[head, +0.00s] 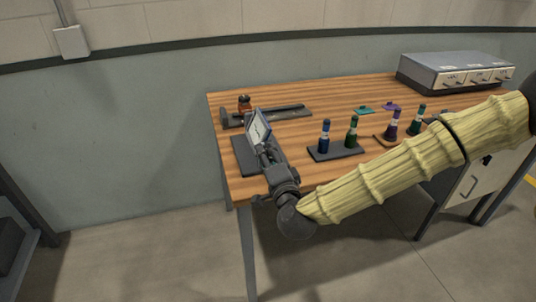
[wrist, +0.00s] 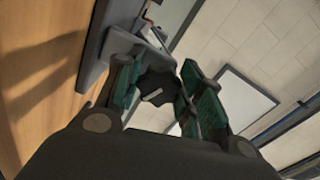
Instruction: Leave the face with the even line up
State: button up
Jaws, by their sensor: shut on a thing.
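A small panel (head: 257,129) with a pale face and a dark line on it stands tilted up over the left part of the table. The line is too small to tell whether it is even. My gripper (head: 264,148) is shut on the panel from the near side, above a dark flat pad (head: 243,160). In the wrist view, the green-padded fingers of my gripper (wrist: 160,92) show with a dark shape between them. How the panel sits in the fingers is hard to make out there, and its other face is hidden in the head view.
A grey drawer unit (head: 430,75) is at the back right.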

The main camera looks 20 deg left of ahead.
jog(key=n, duration=0.4)
jog(key=shift+f+n, duration=0.1)
jog(key=shift+n, duration=0.3)
jog(key=shift+f, duration=0.1)
jog(key=o, duration=1)
jog(key=v, duration=1.2)
